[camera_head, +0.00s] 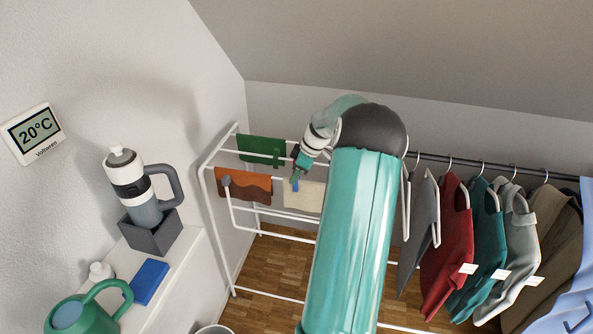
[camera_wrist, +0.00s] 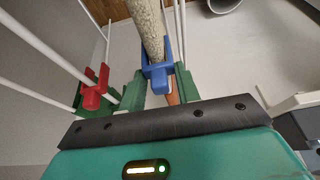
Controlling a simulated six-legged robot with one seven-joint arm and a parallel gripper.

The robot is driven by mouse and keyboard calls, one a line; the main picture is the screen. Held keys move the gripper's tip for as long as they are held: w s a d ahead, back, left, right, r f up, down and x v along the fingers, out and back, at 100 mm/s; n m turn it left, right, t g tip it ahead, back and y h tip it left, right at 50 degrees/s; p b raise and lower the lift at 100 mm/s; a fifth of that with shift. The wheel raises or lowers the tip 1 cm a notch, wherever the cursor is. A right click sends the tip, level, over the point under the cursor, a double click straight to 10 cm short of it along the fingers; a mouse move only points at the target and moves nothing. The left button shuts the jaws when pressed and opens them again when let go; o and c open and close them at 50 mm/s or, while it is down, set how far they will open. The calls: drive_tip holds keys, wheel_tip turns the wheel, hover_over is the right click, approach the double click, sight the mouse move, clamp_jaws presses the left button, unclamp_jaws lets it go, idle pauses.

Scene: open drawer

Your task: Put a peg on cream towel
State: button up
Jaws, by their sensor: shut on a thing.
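The cream towel (camera_head: 308,197) hangs over a white rod of the drying rack, partly hidden by my arm. In the wrist view the towel (camera_wrist: 148,22) shows edge-on as a speckled strip. My gripper (camera_head: 297,176) is at the towel's upper left edge. In the wrist view its green fingers (camera_wrist: 158,84) are shut on a blue peg (camera_wrist: 157,76). The blue peg's prongs point at the towel and appear to straddle its near end. Whether the peg grips the cloth I cannot tell. A red peg (camera_wrist: 95,88) sits left of my gripper.
The rack (camera_head: 222,235) also holds a green towel (camera_head: 258,150) and a rust-brown towel (camera_head: 245,186). Hanging clothes (camera_head: 445,230) are on the right. A shelf on the left holds a bottle (camera_head: 140,188), a blue box (camera_head: 150,281) and a watering can (camera_head: 80,315).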

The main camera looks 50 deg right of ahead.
drive_tip(key=o, duration=1)
drive_tip(key=shift+o, duration=0.2)
drive_tip(key=v, duration=1.3)
drive_tip(key=shift+s+r, duration=0.2)
drive_tip(key=shift+r, duration=0.1)
